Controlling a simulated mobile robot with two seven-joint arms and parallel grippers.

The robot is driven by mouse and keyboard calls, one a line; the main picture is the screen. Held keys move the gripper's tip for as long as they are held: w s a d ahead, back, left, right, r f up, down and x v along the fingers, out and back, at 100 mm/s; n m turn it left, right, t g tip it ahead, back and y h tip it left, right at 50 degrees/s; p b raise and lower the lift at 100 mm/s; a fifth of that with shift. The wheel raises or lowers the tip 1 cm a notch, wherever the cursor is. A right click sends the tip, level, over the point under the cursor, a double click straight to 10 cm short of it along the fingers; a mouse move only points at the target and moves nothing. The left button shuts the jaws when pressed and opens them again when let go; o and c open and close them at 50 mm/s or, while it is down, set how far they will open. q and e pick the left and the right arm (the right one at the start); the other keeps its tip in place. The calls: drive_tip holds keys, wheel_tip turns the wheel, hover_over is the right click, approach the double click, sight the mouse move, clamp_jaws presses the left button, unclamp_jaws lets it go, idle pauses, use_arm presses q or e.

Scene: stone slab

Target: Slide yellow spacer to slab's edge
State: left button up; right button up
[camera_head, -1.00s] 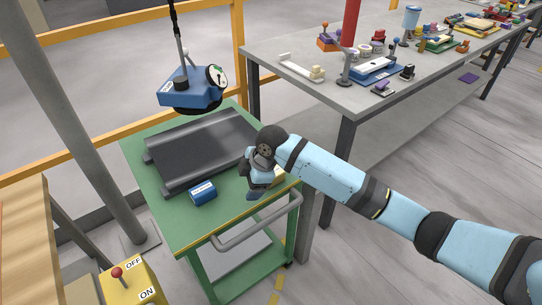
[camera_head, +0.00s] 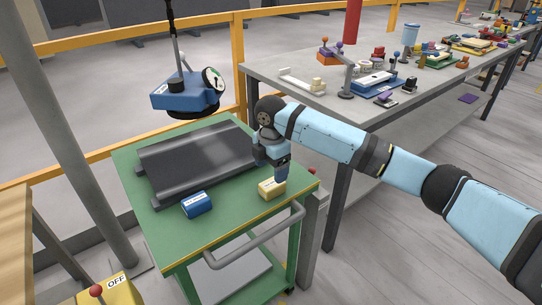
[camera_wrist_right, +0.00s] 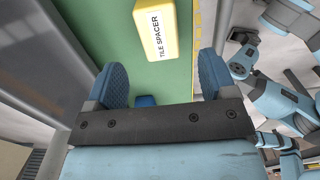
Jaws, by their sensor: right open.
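The yellow spacer (camera_head: 271,188) lies on the green cart top near its right front corner, apart from the dark slab (camera_head: 205,155). In the right wrist view the yellow spacer (camera_wrist_right: 155,28) shows its "TILE SPACER" label, beyond the fingertips. My right gripper (camera_head: 281,173) is just above and behind the spacer in the head view. In the wrist view my right gripper (camera_wrist_right: 162,68) is open, with nothing between its fingers. My left gripper is not in view.
A blue block (camera_head: 197,204) lies on the cart in front of the slab. A blue device with a gauge (camera_head: 187,95) hangs above the slab's back. The cart's handle (camera_head: 255,238) runs along the front. A grey table with tools (camera_head: 330,98) stands behind right.

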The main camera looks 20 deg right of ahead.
sight(271, 183)
use_arm(q)
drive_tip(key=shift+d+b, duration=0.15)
drive_tip(key=shift+b, duration=0.5)
use_arm(e)
wheel_tip(271, 183, down, 7)
drive_tip(key=shift+f, duration=0.1)
drive_tip(key=c, duration=1)
drive_tip(key=shift+w+a, duration=0.25)
drive_tip(key=shift+w, duration=0.3)
drive_tip(key=shift+w+a, duration=0.2)
drive_tip(key=shift+w, duration=0.35)
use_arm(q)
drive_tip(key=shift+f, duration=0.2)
use_arm(e)
drive_tip(key=shift+w+a, duration=0.25)
drive_tip(key=shift+w, duration=0.5)
drive_tip(key=shift+w+a, duration=0.3)
drive_tip(key=shift+w, duration=0.45)
drive_tip(key=shift+w+a, duration=0.25)
drive_tip(key=shift+w, duration=0.5)
drive_tip(key=o, duration=1)
